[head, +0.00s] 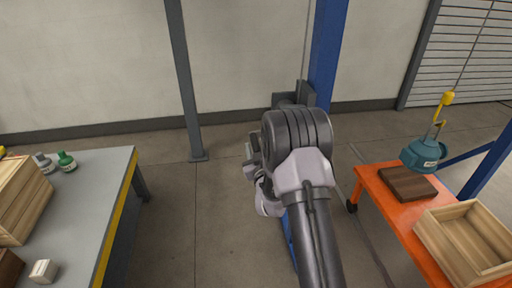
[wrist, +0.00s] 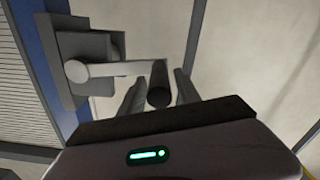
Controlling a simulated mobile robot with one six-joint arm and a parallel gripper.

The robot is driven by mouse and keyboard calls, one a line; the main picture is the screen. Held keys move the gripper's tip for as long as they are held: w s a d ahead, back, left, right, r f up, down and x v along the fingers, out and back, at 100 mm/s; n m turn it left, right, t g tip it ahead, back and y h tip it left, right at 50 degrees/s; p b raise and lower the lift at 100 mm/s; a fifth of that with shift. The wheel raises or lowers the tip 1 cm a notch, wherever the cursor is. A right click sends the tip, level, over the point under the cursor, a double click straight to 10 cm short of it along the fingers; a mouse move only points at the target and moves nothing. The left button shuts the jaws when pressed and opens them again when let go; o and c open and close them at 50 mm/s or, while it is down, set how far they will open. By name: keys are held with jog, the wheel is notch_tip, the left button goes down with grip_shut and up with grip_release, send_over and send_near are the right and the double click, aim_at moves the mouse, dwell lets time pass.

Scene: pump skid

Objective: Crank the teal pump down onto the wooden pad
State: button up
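The teal pump (head: 424,153) hangs below a yellow hook (head: 446,99) at the right of the head view. The dark wooden pad (head: 407,184) lies on the orange bench (head: 368,180); the pump is above and slightly behind it in the picture. In the wrist view, a grey winch (wrist: 88,50) on a blue post has a light crank arm (wrist: 115,69) ending in a dark cylindrical grip (wrist: 159,84). My gripper (wrist: 158,86) has one finger on each side of this grip, with narrow gaps showing. In the head view my arm hides the crank.
A light wooden tray (head: 440,250) stands on the front of the orange bench. A grey post (head: 184,80) stands left of my arm.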

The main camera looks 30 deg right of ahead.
grip_shut()
dwell(1.2)
